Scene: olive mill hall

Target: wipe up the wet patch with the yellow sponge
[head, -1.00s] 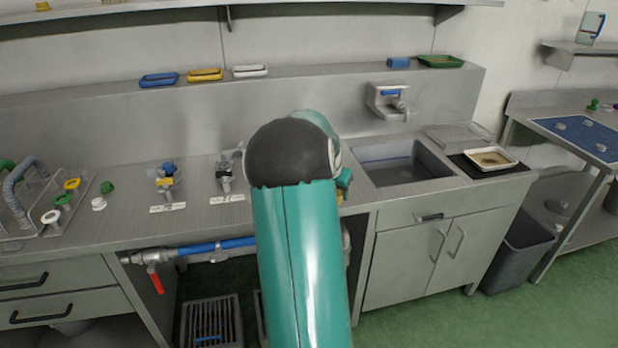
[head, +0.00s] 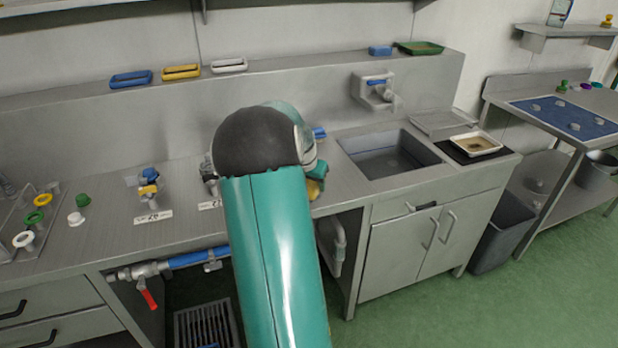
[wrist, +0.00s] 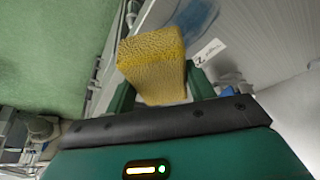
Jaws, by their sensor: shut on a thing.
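The yellow sponge (wrist: 155,70) is in my gripper (wrist: 157,92) in the wrist view, held between its two dark green fingers. A bluish, see-through-looking patch (wrist: 196,14) lies on the metal worktop just past the sponge, beside a small white label. It may be the wet patch; I cannot tell for sure. The sponge appears apart from the worktop, though the gap is hard to judge. In the head view my arm hides most of the gripper; a bit of yellow shows at its right side, over the worktop's front edge.
The steel worktop (head: 110,215) has numbered valve fittings (head: 150,190) left of my arm and a sink (head: 388,160) to the right. A cream tray (head: 476,144) sits on a black mat by the sink. Blue, yellow and white frames stand on the ledge. A grey bin (head: 503,235) stands on the floor.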

